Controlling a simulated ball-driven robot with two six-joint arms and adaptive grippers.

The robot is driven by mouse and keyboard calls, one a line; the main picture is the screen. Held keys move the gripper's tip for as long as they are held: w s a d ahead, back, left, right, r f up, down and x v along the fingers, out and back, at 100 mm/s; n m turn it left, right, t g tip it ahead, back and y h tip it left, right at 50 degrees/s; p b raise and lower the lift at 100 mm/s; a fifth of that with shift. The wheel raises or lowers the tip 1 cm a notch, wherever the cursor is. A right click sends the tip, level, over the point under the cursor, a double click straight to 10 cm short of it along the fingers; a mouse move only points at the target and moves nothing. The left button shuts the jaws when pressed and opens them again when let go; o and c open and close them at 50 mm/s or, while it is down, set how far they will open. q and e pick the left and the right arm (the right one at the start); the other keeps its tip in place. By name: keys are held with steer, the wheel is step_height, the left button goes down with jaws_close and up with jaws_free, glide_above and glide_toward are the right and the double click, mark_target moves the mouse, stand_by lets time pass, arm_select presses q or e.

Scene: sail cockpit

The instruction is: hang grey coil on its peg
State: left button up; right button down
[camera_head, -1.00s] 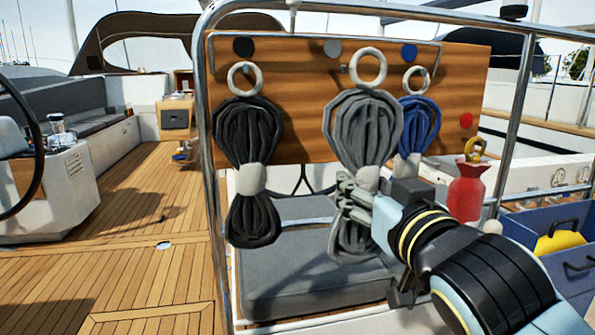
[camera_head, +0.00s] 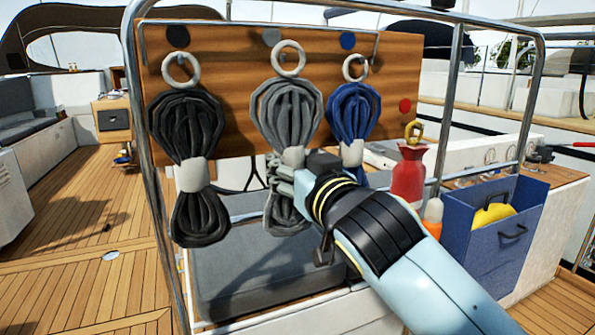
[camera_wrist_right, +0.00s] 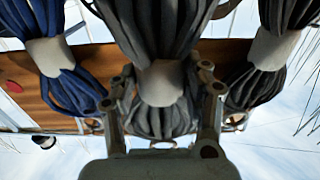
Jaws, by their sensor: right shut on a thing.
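The grey coil (camera_head: 285,112) hangs upright in front of the wooden board, between the black coil (camera_head: 187,125) and the blue coil (camera_head: 354,112). My right gripper (camera_head: 277,172) is shut on it at its pale middle band; the wrist view shows a finger on each side of this band (camera_wrist_right: 161,83). The coil's white ring (camera_head: 288,58) is just below and right of the grey dot (camera_head: 271,36), a little higher than the other two rings. The grey coil's peg is not visible now, so I cannot tell whether the ring is around it. My left gripper is not in view.
The board (camera_head: 395,75) also has a red dot (camera_head: 405,106). A steel rail (camera_head: 140,130) frames it. A grey cushion (camera_head: 250,275) lies below. Open deck is at left.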

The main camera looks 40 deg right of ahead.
steer(key=shift+x, duration=1.65)
steer(key=shift+w+d+f+b, duration=0.2)
steer(key=shift+w+f+b, duration=0.35)
steer(key=shift+w+b, duration=0.15)
steer(key=c, duration=0.6)
jaws_free()
steer(key=shift+o, duration=0.4)
steer(key=shift+f, duration=0.1)
steer(key=shift+s, duration=0.15)
